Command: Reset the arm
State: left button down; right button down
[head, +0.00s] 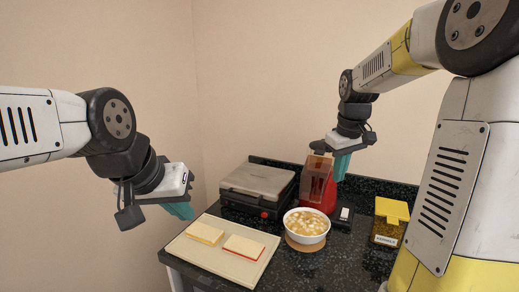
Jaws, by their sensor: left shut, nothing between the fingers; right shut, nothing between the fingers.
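My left gripper (180,208) hangs at the left, over open space beside the counter's left edge. Its teal fingers are shut and empty. My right gripper (342,166) points down above the back of the counter, close to the red appliance (316,184) in the picture. Its teal fingers are shut and empty. My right arm comes in from the upper right and bends down to the gripper. I cannot tell whether the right gripper touches the red appliance.
The dark speckled counter (300,264) holds a grey-lidded press (258,182), a white bowl of pale pieces (306,223) on a round mat, a board (192,249) with two slices, and a yellow-lidded container (390,222). Walls stand behind and to the left.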

jog(key=s+a+r+m+t+y, duration=0.1)
jog(key=s+a, duration=0.3)
jog(key=s, duration=0.6)
jog(key=s+a+r+m+t+y, duration=0.1)
jog(key=s+a+m+t, duration=0.1)
jog(key=s, duration=0.8)
jog(key=shift+s+a+r+m+t, duration=0.2)
jog(key=shift+s+a+m+t, duration=0.3)
jog(key=shift+a, duration=0.7)
